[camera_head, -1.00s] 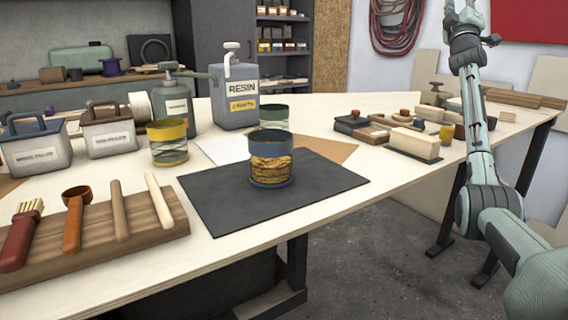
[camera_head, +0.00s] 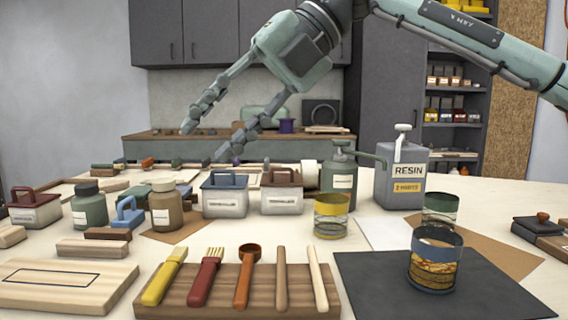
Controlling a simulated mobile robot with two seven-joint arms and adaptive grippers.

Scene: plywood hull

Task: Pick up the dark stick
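The dark stick (camera_head: 281,278) is the browner of two plain sticks on a wooden rack (camera_head: 220,303) at the front of the table. It leans there between the orange scoop (camera_head: 244,280) and the paler stick (camera_head: 317,280). My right gripper (camera_head: 205,142) comes in from the upper right. Its two fingers are spread wide with nothing between them. In the picture it is up and left of the dark stick, well apart from it. My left gripper is not in view.
A yellow brush (camera_head: 166,276) and a red brush (camera_head: 206,277) share the rack. Behind it stand lidded boxes (camera_head: 226,198), bottles (camera_head: 165,210) and a yellow-rimmed cup (camera_head: 331,216). A blue-rimmed cup (camera_head: 436,262) stands on a black mat (camera_head: 380,290) to the right.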

